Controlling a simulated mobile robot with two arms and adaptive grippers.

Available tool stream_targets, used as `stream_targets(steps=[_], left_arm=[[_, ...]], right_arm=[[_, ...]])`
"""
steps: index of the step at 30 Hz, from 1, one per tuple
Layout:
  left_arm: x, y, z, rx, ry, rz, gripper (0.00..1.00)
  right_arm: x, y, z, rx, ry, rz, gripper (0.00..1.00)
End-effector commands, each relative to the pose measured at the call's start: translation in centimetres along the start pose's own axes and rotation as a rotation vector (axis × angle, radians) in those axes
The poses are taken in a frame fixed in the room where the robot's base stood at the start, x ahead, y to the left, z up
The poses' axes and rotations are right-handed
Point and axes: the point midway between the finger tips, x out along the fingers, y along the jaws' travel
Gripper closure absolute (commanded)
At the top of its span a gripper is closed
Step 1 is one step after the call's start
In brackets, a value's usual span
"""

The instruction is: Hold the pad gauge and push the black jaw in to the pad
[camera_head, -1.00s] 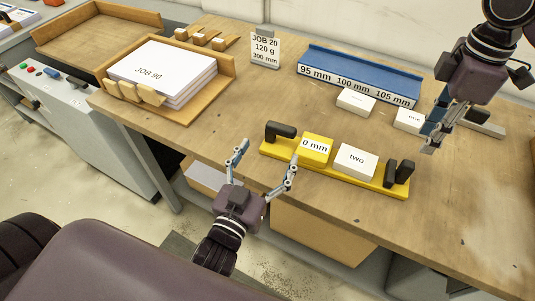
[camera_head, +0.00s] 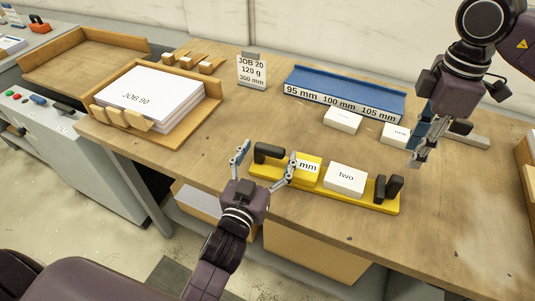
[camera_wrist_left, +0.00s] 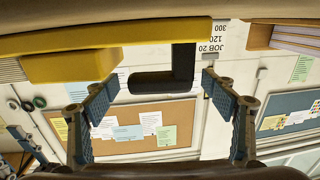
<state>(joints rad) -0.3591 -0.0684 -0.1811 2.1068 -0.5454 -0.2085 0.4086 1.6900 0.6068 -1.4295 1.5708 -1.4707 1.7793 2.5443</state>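The pad gauge (camera_head: 321,194) is a long yellow bar near the table's front edge. A black L-shaped piece (camera_head: 271,152) stands at its left end, beside a yellow block marked "mm" (camera_head: 306,168), partly covered by a finger. A white pad labelled "two" (camera_head: 346,178) sits on the bar, with two black upright pieces (camera_head: 388,188) to its right. My left gripper (camera_head: 266,157) is open at the left end; in the left wrist view the black piece (camera_wrist_left: 182,68) shows between its spread fingers.
Behind the gauge are a white pad (camera_head: 342,119), a pad marked "one" (camera_head: 394,133) and a blue rack (camera_head: 344,90) labelled 95, 100 and 105 mm. The table's right front is clear.

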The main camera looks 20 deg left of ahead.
Motion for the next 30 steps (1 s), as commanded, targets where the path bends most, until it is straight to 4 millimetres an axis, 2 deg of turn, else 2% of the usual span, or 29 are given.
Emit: stream_targets(steps=[2, 17, 24, 30], left_arm=[[-0.01, 0.0, 0.0, 0.0, 0.0, 0.0, 0.33], [-0.03, 0.0, -0.01, 0.0, 0.0, 0.0, 0.87], [-0.03, 0.0, -0.01, 0.0, 0.0, 0.0, 0.87], [-0.02, 0.0, 0.0, 0.0, 0.0, 0.0, 0.87]], right_arm=[[0.0, 0.0, 0.0, 0.0, 0.0, 0.0, 0.71], [0.0, 0.0, 0.0, 0.0, 0.0, 0.0, 0.72], [0.0, 0.0, 0.0, 0.0, 0.0, 0.0, 0.99], [0.4, -0.09, 0.23, 0.0, 0.035, -0.012, 1.0]])
